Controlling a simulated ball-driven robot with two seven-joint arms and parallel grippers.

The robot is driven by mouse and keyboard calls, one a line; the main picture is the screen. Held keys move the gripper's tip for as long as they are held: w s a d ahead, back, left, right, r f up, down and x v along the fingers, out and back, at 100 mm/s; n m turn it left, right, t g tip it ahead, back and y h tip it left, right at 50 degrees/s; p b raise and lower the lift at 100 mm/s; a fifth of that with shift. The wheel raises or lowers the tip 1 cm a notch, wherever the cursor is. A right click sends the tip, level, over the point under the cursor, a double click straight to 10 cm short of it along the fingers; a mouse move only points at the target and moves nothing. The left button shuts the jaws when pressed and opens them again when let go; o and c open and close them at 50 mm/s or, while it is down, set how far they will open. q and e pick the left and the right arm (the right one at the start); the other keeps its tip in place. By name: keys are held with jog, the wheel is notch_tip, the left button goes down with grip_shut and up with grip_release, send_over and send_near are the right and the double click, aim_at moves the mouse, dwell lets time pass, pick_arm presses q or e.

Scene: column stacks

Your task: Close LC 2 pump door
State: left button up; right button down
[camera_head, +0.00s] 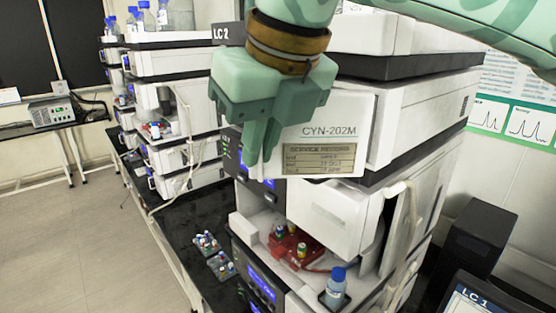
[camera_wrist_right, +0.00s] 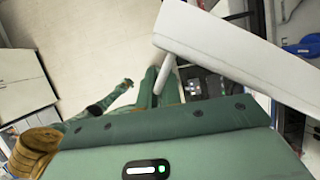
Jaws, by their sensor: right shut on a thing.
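The LC 2 stack stands at right of centre in the head view, with its LC 2 sign (camera_head: 224,34) at the top. A white panel (camera_head: 350,110) marked CYN-202M, with a service record plate, looks like the pump door standing out from the stack. My right gripper (camera_head: 258,152) points down at its left edge and is shut on it. In the right wrist view a white slab (camera_wrist_right: 240,52) crosses the upper right, its end at the fingers (camera_wrist_right: 158,85). The grip itself is partly hidden. A green arm, seemingly my left (camera_wrist_right: 108,98), shows small; its jaws are unclear.
Below the panel is a bay with a red vial rack (camera_head: 290,248) and a blue-capped bottle (camera_head: 337,288). Small vial trays (camera_head: 222,265) lie on the black bench at left. Another instrument stack (camera_head: 175,100) stands behind. A monitor (camera_head: 485,300) is at lower right. Open floor is at left.

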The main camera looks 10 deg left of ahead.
jog(key=w+m+t+h+p, duration=0.1)
jog(key=w+m+h+p, duration=0.1)
jog(key=w+m, duration=0.5)
jog(key=shift+w+a+r+m+h, duration=0.15)
jog(key=shift+w+a+m+h, duration=0.2)
jog(key=shift+w, duration=0.95)
jog(key=c, duration=1.6)
grip_release()
jog(key=shift+s, duration=0.1)
jog(key=v, duration=0.8)
jog(key=p+v, duration=0.1)
jog(key=v, duration=0.7)
jog(key=shift+s+d, duration=0.1)
jog(key=shift+s, duration=0.2)
